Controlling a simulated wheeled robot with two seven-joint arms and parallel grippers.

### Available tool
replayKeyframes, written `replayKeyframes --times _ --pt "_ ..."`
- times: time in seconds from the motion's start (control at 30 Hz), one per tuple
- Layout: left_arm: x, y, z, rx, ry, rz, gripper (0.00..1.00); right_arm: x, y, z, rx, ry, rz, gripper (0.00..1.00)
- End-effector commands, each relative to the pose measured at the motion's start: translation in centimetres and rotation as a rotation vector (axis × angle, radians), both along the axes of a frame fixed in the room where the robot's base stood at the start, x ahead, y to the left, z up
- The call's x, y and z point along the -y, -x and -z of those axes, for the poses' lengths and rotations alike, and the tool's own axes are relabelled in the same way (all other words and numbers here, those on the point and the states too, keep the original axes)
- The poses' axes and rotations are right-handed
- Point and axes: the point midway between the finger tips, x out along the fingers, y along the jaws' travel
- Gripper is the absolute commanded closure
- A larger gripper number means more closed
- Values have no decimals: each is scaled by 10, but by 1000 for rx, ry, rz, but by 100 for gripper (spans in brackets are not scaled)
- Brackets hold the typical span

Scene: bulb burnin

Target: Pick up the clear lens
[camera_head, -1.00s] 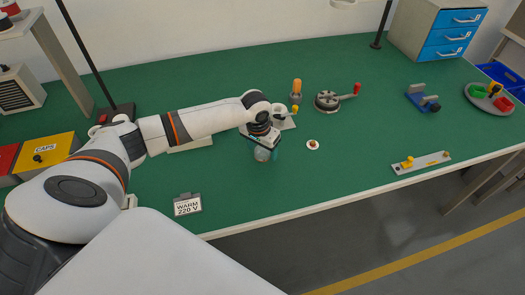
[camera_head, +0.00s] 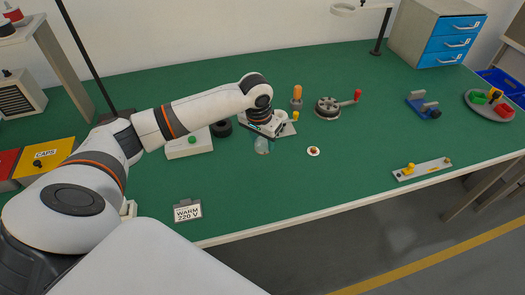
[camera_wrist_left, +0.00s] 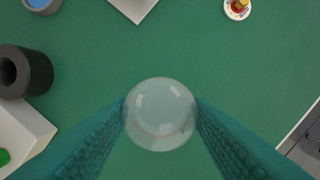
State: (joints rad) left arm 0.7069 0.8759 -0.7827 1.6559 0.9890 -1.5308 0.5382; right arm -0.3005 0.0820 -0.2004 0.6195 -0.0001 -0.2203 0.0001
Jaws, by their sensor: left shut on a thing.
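The clear lens (camera_wrist_left: 160,114) is a round, see-through dome between the two teal fingers in the left wrist view. In the head view the lens (camera_head: 262,146) shows as a pale glassy shape under my left gripper (camera_head: 265,136). My left gripper is shut on the lens, with a finger touching each side in the left wrist view. Whether the lens is clear of the green table cannot be told for certain. My right gripper is not in view.
Near the lens are a small round disc (camera_head: 313,151), a black ring (camera_head: 222,129) and a white box with a green button (camera_head: 190,146). A crank wheel (camera_head: 328,107) stands behind right. A "WARM 220 V" sign (camera_head: 187,209) is at the front. The front middle of the green table is clear.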

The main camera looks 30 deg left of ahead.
Motion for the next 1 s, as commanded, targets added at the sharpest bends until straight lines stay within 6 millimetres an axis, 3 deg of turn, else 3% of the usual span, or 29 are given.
replayKeyframes --times 0.1,0.3,1.0 --pt "0 0 -20 2 -1 0 75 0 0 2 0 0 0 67" --pt "0 0 -41 -1 0 0 75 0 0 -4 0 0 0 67" --pt "0 0 -72 -2 0 0 75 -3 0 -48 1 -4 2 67"
